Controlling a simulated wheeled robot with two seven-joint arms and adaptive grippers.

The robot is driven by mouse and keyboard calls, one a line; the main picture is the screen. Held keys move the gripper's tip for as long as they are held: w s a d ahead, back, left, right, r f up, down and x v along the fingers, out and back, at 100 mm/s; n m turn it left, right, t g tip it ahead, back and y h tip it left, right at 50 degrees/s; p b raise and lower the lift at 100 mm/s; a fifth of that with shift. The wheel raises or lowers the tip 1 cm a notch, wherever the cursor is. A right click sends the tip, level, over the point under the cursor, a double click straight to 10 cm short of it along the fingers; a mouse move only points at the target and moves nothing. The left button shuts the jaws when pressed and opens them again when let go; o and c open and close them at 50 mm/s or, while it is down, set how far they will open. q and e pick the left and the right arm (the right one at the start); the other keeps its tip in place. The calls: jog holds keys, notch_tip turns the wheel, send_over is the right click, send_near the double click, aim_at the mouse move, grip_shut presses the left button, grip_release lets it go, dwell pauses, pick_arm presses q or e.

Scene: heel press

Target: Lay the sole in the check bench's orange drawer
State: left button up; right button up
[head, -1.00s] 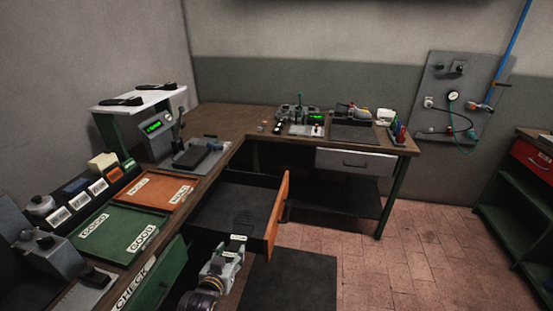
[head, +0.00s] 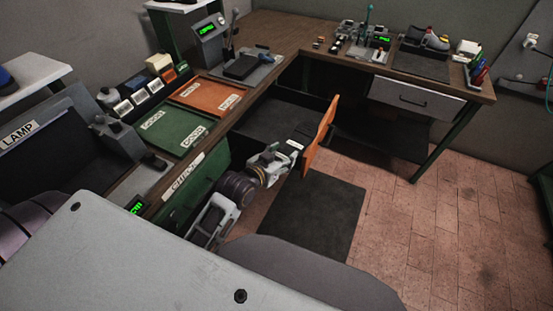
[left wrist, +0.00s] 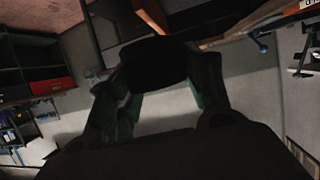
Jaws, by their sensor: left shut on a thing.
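The check bench's orange drawer (head: 321,138) is pulled out, with its orange front towards the open floor and a dark interior. My left gripper (head: 291,148) is at the drawer, just left of its orange front. It is shut on a dark sole (left wrist: 155,62), which shows as a black shape between the fingers of the left gripper (left wrist: 165,80) in the left wrist view. In the head view the sole is hard to tell from the dark drawer, so its height above the drawer floor is unclear. My right gripper is not in view.
On the bench top lie a green tray (head: 172,136) and an orange tray (head: 208,92). A green panel (head: 200,180) marked CHECK is below the near edge. A grey drawer (head: 415,97) is under the far bench. A dark mat (head: 325,215) lies on the open tiled floor.

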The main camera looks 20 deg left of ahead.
pick_arm(q)
jog(key=d+r+m+g+h, duration=0.1)
jog(key=d+r+m+h, duration=0.2)
jog(key=d+r, duration=0.2)
jog(key=d+r+m+g+h, duration=0.2)
jog(key=d+r, duration=0.4)
jog(key=r, duration=0.4)
jog(key=shift+s+r+m+h, duration=0.35)
jog(key=shift+s+m+h, duration=0.05)
jog(key=shift+h, duration=0.2)
